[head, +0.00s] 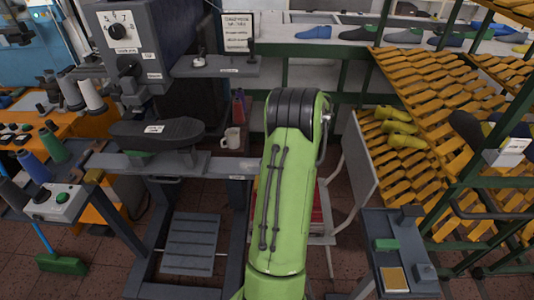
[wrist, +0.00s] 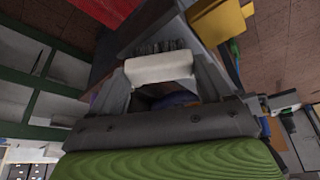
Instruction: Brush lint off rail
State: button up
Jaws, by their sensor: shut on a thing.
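In the wrist view, my gripper (wrist: 160,80) is shut on a pale brush (wrist: 160,67). The brush lies across between the two grey fingers. Its dark bristles (wrist: 160,46) point away from the palm, toward a grey surface. I cannot tell whether the bristles touch it. In the head view, my green arm hides the gripper and the brush. A grey horizontal bar (head: 220,168) runs below the machine's black sole-shaped part. I cannot tell whether this bar is the rail. No lint can be made out.
The grey machine (head: 140,45) is at the left. An orange slatted rack (head: 430,110) with yellow lasts (head: 404,140) fills the right. A small grey stand (head: 396,255) holds a green block and a yellow pad at the front right.

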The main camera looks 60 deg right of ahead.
jog(key=shift+w+a+f+b, duration=0.1)
jog(key=shift+w+a+b, duration=0.15)
jog(key=shift+w+a, duration=0.9)
jog(key=shift+w+a+r+b, duration=0.1)
jog(key=shift+w+a+b, duration=0.25)
jog(key=shift+w, duration=1.5)
jog(key=shift+w+a+f+b, duration=0.1)
jog(key=shift+w+a+b, duration=0.1)
jog(key=shift+w+a, duration=1.4)
jog(key=shift+w, duration=0.7)
jog(key=shift+w+a, duration=0.35)
jog(key=shift+w, duration=0.75)
jog(key=shift+w+a, duration=0.4)
jog(key=shift+w, duration=0.7)
notch_tip(320, 180, up, 6)
jog(key=p, duration=0.4)
jog(key=shift+p, duration=0.4)
notch_tip(320, 180, up, 3)
jog(key=shift+r+p, duration=0.15)
jog(key=shift+p, duration=1)
